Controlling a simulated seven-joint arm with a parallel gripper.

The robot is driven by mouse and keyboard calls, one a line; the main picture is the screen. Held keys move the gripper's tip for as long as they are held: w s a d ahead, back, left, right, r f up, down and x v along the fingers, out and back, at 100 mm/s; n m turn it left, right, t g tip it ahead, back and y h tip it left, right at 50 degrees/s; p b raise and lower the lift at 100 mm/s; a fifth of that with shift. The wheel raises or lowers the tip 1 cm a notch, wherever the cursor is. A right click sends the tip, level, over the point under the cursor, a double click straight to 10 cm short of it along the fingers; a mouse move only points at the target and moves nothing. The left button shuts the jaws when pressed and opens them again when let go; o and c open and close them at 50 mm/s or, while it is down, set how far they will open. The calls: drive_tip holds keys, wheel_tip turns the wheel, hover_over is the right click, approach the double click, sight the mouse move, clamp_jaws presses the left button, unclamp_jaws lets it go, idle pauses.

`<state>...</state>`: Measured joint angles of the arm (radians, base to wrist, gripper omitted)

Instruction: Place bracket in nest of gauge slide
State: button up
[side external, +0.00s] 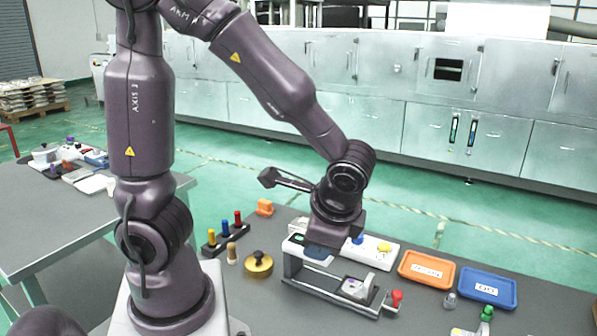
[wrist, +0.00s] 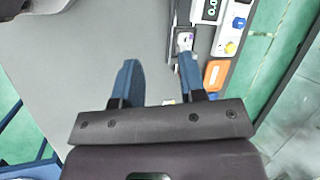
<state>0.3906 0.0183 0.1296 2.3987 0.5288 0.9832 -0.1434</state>
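The gauge slide (side external: 312,278) is a long dark-and-silver fixture on the grey table, with a red knob (side external: 397,296) at its right end. A pale grey piece that looks like the bracket (side external: 356,287) is at the slide's right part; I cannot tell whether it is seated in the nest. In the wrist view the pale piece (wrist: 185,41) shows just beyond the right finger. My gripper (side external: 320,256) is above the slide's left end, partly hiding it. In the wrist view its blue fingers (wrist: 159,74) are wide apart, with bare table between them.
An orange tray (side external: 427,269) and a blue tray (side external: 487,288) lie to the right. A white unit with a yellow button (side external: 384,247) stands behind the slide. A brass weight (side external: 258,264) and a rack of coloured pins (side external: 225,232) are at left. A green-topped item (side external: 487,313) stands front right.

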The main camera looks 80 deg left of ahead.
drive_tip(key=s+r+n+t+h, duration=0.2)
drive_tip(key=r+t, duration=0.1)
drive_tip(key=r, duration=0.3)
drive_tip(key=s+d+r+n+t+h, duration=0.1)
drive_tip(key=r+n+t+h, duration=0.2)
drive_tip(key=r, duration=0.3)
drive_tip(key=shift+s, duration=0.4)
